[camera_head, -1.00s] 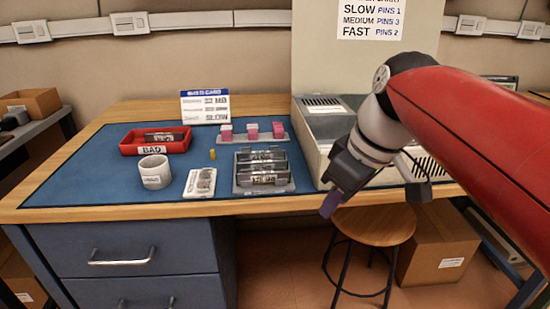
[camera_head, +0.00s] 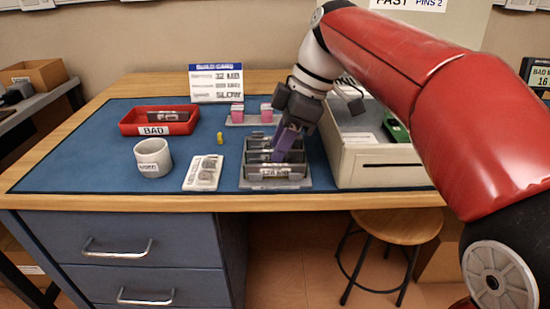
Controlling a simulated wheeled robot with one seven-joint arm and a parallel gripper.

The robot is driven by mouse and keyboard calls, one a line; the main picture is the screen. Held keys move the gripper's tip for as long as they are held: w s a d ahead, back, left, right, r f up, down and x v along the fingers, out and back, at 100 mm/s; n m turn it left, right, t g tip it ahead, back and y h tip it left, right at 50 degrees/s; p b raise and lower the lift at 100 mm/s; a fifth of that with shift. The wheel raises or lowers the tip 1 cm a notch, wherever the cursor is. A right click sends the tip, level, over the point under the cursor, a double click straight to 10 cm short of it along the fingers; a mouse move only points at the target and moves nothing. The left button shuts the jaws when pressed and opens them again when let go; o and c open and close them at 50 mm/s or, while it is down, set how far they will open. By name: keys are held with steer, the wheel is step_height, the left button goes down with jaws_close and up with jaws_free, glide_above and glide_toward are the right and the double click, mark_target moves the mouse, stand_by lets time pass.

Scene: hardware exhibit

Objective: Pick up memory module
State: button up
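Dark memory modules (camera_head: 273,171) stand in a grey rack (camera_head: 252,185) at the front of the blue mat; the front one has a white label. Another dark module (camera_head: 169,116) lies in the red tray marked BAD (camera_head: 183,127). My gripper (camera_head: 281,156) points down over the rack's right part, its purple fingers at or just above the modules there. I cannot tell whether the fingers touch a module or how far apart they are. My gripper hides part of the rack's back right.
A white cup (camera_head: 153,157), a white card (camera_head: 203,172), a small yellow piece (camera_head: 220,138) and a holder with pink pieces (camera_head: 237,118) stand nearby. A build card (camera_head: 216,83) reads 32 MB and SLOW. An open grey case (camera_head: 383,165) with a green board (camera_head: 396,128) is right of the rack.

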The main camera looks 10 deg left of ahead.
steer(key=shift+a+f, duration=0.25)
steer(key=shift+f, duration=0.4)
jaws_close()
steer(key=shift+s+r, duration=0.1)
steer(key=shift+r, duration=0.1)
